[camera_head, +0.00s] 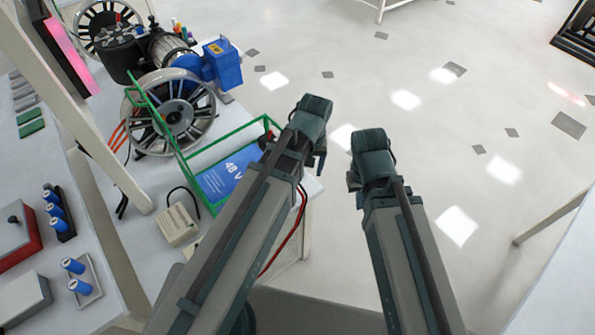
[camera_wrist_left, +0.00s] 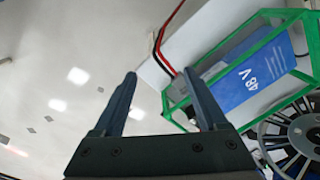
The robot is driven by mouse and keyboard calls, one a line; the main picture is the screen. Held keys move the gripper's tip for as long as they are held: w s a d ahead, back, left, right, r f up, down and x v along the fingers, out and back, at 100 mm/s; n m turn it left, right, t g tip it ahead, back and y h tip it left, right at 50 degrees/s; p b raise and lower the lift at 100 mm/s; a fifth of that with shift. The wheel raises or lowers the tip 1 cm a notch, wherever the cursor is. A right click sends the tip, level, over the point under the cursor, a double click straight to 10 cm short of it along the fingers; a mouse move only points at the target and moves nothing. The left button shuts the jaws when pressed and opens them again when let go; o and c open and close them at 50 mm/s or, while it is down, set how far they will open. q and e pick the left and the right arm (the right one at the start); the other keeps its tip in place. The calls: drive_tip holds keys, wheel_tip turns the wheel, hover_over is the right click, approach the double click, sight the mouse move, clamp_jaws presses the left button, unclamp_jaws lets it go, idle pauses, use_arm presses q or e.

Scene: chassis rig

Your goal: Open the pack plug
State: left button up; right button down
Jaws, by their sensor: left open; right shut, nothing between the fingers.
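The pack is a blue block marked 48 V (camera_head: 228,178) inside a green frame (camera_head: 196,153); it also shows at the right of the left wrist view (camera_wrist_left: 250,78). A grey plug-like piece (camera_wrist_left: 180,87) with red and black cables sits at the pack's near end in the left wrist view; whether its parts are joined cannot be told. My left gripper (camera_head: 320,150) is beside the pack's end. Its two fingers (camera_wrist_left: 160,76) are apart and empty, with the right fingertip near the plug. My right gripper (camera_head: 354,180) is shut and empty over the floor, its fingers mostly hidden.
A spoked wheel (camera_head: 175,112) and a motor with a blue box (camera_head: 222,63) stand behind the pack on the bench. A small beige box (camera_head: 179,224) and blue cells (camera_head: 78,276) lie to the left. Open floor (camera_head: 400,60) lies right of the bench.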

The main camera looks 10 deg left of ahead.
use_arm(q)
drive_tip(key=w+a+n, duration=0.7)
drive_tip(key=w+n, duration=0.1)
drive_tip(key=shift+h, duration=0.3)
drive_tip(key=f+b, duration=1.4)
drive_tip(key=shift+s+a+f, duration=0.15)
drive_tip(key=shift+s, duration=0.05)
clamp_jaws()
idle(0.7)
